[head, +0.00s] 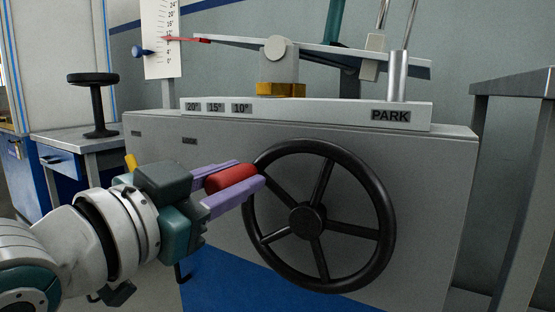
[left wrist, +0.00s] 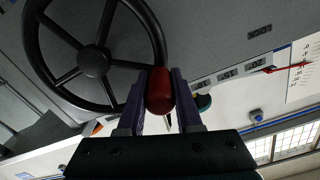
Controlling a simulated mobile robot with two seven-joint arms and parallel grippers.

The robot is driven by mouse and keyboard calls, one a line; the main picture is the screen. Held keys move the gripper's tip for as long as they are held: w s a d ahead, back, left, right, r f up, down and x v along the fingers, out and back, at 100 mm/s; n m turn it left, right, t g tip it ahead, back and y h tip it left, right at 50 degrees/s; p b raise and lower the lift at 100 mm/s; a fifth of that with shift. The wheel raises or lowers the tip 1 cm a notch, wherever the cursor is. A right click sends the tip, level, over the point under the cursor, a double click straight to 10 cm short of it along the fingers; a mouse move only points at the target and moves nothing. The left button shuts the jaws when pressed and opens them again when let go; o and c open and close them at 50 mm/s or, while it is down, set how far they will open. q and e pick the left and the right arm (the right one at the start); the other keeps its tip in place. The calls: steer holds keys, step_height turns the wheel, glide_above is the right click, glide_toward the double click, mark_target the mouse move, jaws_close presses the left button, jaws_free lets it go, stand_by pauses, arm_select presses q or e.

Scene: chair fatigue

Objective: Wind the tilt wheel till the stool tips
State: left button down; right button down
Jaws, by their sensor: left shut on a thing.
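The black tilt wheel (head: 306,220) stands upright on the front of a grey cabinet, and it also shows in the left wrist view (left wrist: 93,61). Its red handle (head: 231,179) sticks out at the wheel's upper left rim. My left gripper (head: 251,173) is shut on this handle, with one purple finger on each side; the left wrist view shows the same handle (left wrist: 160,92) between them. A small black stool (head: 96,105) stands upright on a side table at the left. The tilting plate (head: 385,57) above the cabinet slopes slightly down to the right. My right gripper is not in view.
A red pointer (head: 188,39) lies across a white degree scale (head: 162,62); the exact reading is too small to tell. Labels 20°, 15°, 10° and PARK (head: 390,115) mark the cabinet's top ledge. A grey table (head: 512,84) stands at the right.

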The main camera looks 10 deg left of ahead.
arm_select(q)
steer(key=c, duration=0.6)
jaws_free()
steer(key=shift+s+r, duration=0.1)
steer(key=shift+s, duration=0.15)
steer(key=p+v, duration=0.4)
steer(key=v, duration=0.5)
steer(key=shift+s+a, duration=0.1)
steer(key=shift+s, duration=0.1)
